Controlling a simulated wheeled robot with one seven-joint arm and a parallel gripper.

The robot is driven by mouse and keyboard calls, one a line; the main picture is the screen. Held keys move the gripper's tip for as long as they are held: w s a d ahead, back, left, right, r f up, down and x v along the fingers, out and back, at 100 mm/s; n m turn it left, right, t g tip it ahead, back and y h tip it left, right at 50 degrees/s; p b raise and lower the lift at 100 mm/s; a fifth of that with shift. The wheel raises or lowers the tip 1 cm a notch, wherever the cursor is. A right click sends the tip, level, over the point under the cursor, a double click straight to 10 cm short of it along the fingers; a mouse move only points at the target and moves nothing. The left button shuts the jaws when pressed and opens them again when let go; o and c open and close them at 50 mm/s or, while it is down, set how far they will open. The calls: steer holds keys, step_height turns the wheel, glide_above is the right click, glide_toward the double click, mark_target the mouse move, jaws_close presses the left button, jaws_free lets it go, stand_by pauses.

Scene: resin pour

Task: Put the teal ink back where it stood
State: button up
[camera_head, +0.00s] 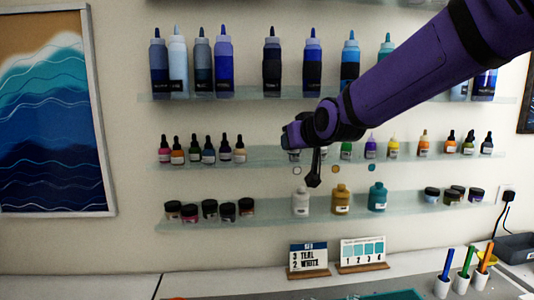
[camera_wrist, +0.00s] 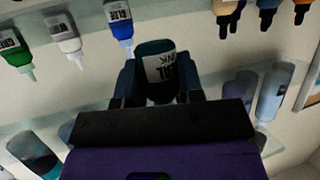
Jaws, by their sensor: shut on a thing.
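The teal ink is a small dark teal bottle (camera_wrist: 153,50) with a white label partly reading "INK", in the wrist view. My gripper (camera_wrist: 157,80) is shut on it, one finger on each side. In the head view my gripper (camera_head: 294,136) is at the middle shelf (camera_head: 270,155), in the gap between the left group of droppers and the coloured bottles on the right. The bottle is mostly hidden there. I cannot tell whether its base touches the shelf.
Left of my gripper stand several dark-capped droppers (camera_head: 209,152). To its right are green (camera_head: 346,150), purple (camera_head: 370,150) and yellow (camera_head: 392,150) bottles. Large squeeze bottles (camera_head: 223,62) fill the upper shelf. White, gold and teal (camera_head: 377,198) bottles stand below.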

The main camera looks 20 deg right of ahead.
steer(key=w+a, duration=0.1)
steer(key=w, duration=0.2)
steer(key=w+a, duration=0.1)
steer(key=w, duration=0.3)
steer(key=w+a+f, duration=0.1)
steer(key=w, duration=0.3)
steer(key=shift+w, duration=0.1)
steer(key=shift+f, duration=1.8)
steer(key=shift+f, duration=0.2)
steer(key=o, duration=0.9)
steer(key=shift+r, duration=0.15)
steer(key=shift+r, duration=0.15)
steer(key=a+v, duration=0.1)
steer(key=v, duration=1)
steer(key=s+d+f+g, duration=0.2)
steer(key=s, duration=0.8)
steer(key=s+d+f+g, duration=0.2)
steer(key=s+g, duration=0.1)
steer(key=s, duration=0.7)
steer(key=s+d+f+m+g+h, duration=0.1)
steer(key=s+d+f+g, duration=0.1)
steer(key=s, duration=0.8)
steer(key=shift+d+f+g, duration=0.2)
steer(key=shift+d+g, duration=0.25)
steer(key=shift+g, duration=0.15)
